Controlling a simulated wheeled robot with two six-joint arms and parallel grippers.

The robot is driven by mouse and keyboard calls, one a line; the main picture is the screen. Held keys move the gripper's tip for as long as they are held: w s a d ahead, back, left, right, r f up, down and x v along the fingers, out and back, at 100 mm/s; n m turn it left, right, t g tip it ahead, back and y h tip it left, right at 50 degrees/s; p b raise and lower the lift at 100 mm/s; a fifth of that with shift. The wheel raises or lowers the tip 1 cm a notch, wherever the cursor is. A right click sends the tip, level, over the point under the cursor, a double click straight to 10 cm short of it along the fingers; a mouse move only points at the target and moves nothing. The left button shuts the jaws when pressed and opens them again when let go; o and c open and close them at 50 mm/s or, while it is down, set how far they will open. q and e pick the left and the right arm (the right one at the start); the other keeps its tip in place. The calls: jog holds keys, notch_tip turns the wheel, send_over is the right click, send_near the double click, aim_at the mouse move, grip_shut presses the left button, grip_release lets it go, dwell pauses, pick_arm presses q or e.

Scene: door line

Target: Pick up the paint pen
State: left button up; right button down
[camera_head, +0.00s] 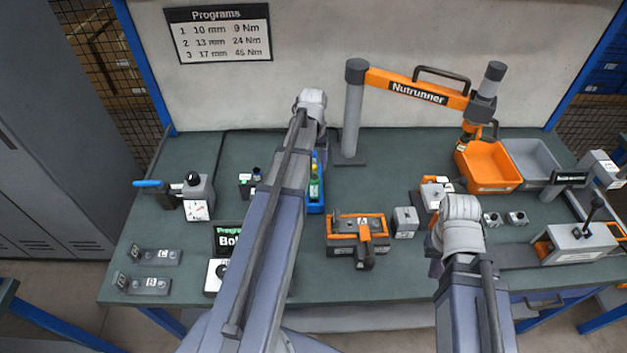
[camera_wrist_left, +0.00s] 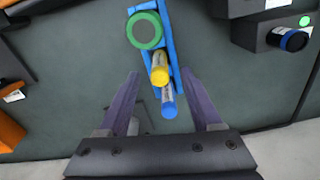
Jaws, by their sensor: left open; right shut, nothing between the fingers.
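A narrow blue tray (camera_head: 316,208) stands on the bench beside my left forearm. In the left wrist view the tray (camera_wrist_left: 168,30) holds a green ring-shaped item (camera_wrist_left: 146,30), a yellow-ended pen-like cylinder (camera_wrist_left: 159,69) and a blue-ended one (camera_wrist_left: 169,104). I cannot tell which one is the paint pen. My left gripper (camera_wrist_left: 160,75) is open and empty, its fingers apart on either side of the two cylinders. In the head view my left gripper (camera_head: 321,147) is mostly hidden by its arm. My right gripper (camera_head: 435,267) is shut and empty above the bench, mostly hidden by its wrist.
A grey and orange fixture (camera_head: 345,225) and a small grey box (camera_head: 405,222) stand right of the tray. The orange nutrunner arm (camera_head: 420,88) rises behind. An orange bin (camera_head: 490,165) is at the back right. The bench (camera_head: 385,170) is clear behind the fixture.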

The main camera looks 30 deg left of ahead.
pick_arm(q)
notch_tip(320, 180, down, 4)
jog(key=b, duration=0.3)
jog(key=shift+w+f+b, duration=0.1)
jog(key=shift+f+b, duration=0.1)
jog(key=shift+b, duration=0.1)
jog(key=shift+r, duration=0.1)
grip_shut()
